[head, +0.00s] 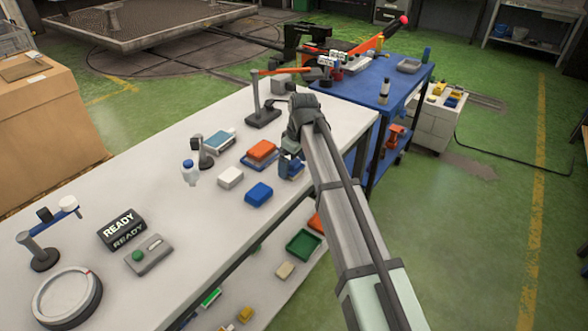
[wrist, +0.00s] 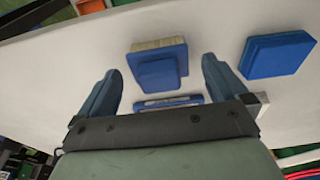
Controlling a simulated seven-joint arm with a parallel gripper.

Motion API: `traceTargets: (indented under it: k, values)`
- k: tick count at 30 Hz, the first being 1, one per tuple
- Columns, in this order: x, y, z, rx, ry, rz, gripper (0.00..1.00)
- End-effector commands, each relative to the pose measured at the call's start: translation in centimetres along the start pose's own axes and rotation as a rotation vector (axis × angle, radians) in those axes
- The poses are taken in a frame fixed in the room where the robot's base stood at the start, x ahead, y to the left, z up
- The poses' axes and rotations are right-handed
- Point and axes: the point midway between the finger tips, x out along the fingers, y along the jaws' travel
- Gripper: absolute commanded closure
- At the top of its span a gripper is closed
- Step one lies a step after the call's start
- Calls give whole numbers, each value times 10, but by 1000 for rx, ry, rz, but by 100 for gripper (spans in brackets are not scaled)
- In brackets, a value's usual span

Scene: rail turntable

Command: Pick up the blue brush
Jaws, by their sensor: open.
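The blue brush (wrist: 160,62) lies on the white tabletop, with a raised blue block on its back and pale bristles along one edge. In the wrist view it sits between and slightly beyond the two fingertips of my gripper (wrist: 162,72), which is open and empty. I cannot tell the height of the fingers above it. In the head view my gripper (head: 290,155) hangs over the table's right edge area, and the brush (head: 293,168) is partly hidden by it.
A plain blue block (head: 258,194) lies beside the brush; it also shows in the wrist view (wrist: 277,53). The table edge is close.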

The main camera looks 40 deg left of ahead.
Motion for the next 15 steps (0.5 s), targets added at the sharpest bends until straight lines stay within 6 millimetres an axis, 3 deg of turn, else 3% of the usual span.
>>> traceTargets:
  k: [4, 11, 15]
  values:
    - [16, 0, 1, 0, -1, -1, 0]
    - [17, 0, 0, 0, 0, 0, 0]
    - [17, 0, 0, 0, 0, 0, 12]
